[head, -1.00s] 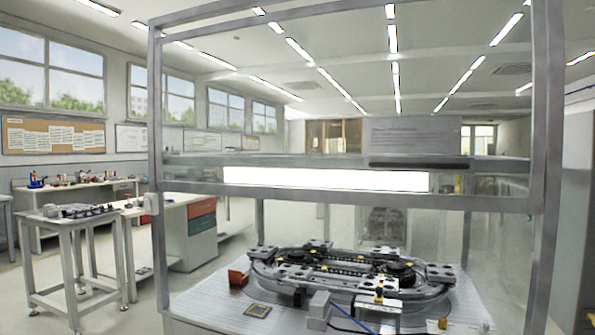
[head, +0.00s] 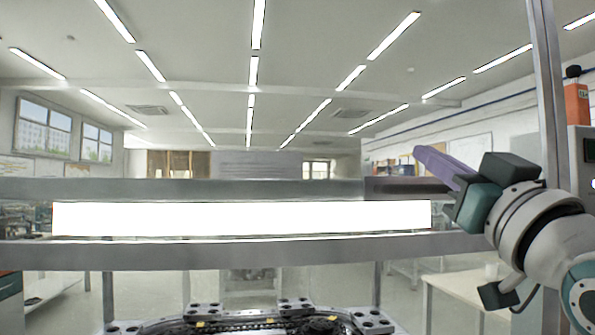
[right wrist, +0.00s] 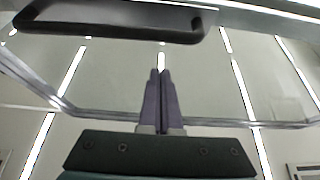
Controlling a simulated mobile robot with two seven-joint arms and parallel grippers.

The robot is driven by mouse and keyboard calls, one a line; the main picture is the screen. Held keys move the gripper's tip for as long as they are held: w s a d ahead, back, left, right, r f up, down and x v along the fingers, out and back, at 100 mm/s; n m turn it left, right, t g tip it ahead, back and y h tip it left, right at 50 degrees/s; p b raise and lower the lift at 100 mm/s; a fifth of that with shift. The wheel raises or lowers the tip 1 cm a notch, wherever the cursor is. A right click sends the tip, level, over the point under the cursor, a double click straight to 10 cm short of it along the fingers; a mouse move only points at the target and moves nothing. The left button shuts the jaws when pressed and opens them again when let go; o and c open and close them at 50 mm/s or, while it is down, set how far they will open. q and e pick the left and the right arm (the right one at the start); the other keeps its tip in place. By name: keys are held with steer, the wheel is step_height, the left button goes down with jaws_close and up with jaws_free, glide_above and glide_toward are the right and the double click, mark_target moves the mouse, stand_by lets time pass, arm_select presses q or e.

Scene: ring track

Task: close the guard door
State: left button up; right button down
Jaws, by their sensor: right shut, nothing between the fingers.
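The guard door (head: 180,188) is a clear panel in a grey metal frame, spanning the front of the enclosure in the head view. It is up, with the space below it open. Its dark bar handle (head: 395,187) is at the right part of its lower edge, and also shows at the top left of the right wrist view (right wrist: 110,20). My right gripper (head: 420,152), with purple fingers, is shut and empty near the handle's right end. In the right wrist view its fingertips (right wrist: 157,72) point toward the handle side, apart from it. My left gripper is out of view.
A bright light bar (head: 240,218) runs along the enclosure below the door edge. The ring track (head: 250,322) lies under it. A grey post (head: 546,90) stands at the right, close to my right arm. A white table (head: 460,285) is behind.

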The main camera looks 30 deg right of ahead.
mark_target(401, 135)
steer(key=x, duration=0.3)
steer(key=shift+w+r+p, duration=0.1)
steer(key=shift+r+p, duration=0.15)
steer(key=shift+p, duration=0.1)
steer(key=f, duration=0.3)
steer(key=shift+s, duration=0.3)
steer(key=shift+s+a+f+b, duration=0.15)
steer(key=shift+f+b, duration=0.15)
steer(key=shift+f, duration=0.45)
